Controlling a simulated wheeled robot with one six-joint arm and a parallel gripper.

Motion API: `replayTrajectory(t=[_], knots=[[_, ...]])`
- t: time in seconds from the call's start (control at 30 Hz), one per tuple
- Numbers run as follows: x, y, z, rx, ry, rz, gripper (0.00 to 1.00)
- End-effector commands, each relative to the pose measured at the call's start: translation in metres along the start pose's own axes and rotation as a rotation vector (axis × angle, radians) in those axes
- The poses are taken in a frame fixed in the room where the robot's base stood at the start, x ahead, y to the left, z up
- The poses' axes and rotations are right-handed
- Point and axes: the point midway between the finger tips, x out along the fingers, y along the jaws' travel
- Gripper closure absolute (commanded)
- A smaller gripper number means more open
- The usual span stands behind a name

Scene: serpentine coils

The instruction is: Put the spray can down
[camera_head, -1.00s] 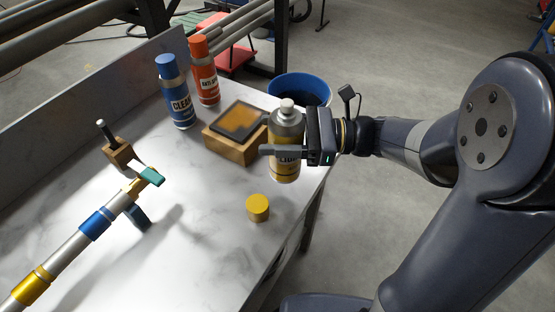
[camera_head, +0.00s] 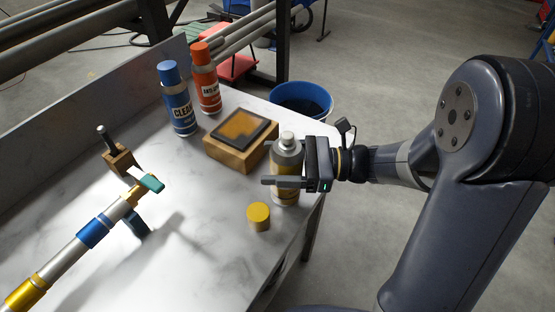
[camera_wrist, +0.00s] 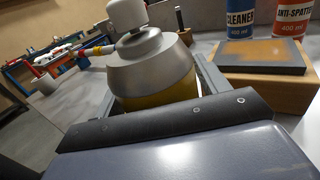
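The spray can (camera_head: 286,161) is silver with a yellow lower part and a pale nozzle on top. It is upright near the right edge of the white marbled table (camera_head: 190,240). My gripper (camera_head: 283,165) is shut on its middle from the right, one finger on the near side and one on the far side. In the wrist view the can (camera_wrist: 152,68) stands between the fingers, its lower part hidden. Its base is at or just above the tabletop; I cannot tell whether it touches. A yellow cap (camera_head: 258,217) sits on the table in front of it.
A wooden block (camera_head: 235,150) with a dark-framed plate is just left of the can. A blue cleaner can (camera_head: 179,105) and a red-orange can (camera_head: 206,85) stand behind. A blue bin (camera_head: 300,95) is beyond the edge. Table left of the cap is clear.

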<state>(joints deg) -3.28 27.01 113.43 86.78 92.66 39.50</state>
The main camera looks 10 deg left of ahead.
Motion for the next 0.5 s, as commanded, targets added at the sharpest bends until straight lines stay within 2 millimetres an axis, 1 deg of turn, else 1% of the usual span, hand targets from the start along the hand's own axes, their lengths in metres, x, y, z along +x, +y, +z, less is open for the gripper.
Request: replayTrajectory(t=[0.03, 0.1, 0.13, 0.33, 0.43, 0.5], knots=[[0.0000, 0.0000, 0.0001, 0.000, 0.000, 0.000, 0.25], [0.0000, 0.0000, 0.0002, 0.000, 0.000, 0.000, 0.20], [0.0000, 0.0000, 0.0002, 0.000, 0.000, 0.000, 0.19], [0.0000, 0.0000, 0.0007, 0.000, 0.000, 0.000, 0.19], [-0.0006, -0.0001, 0.0050, -0.001, 0.000, -0.001, 0.19], [-0.0067, -0.0006, 0.0031, 0.000, 0.001, -0.003, 0.19]])
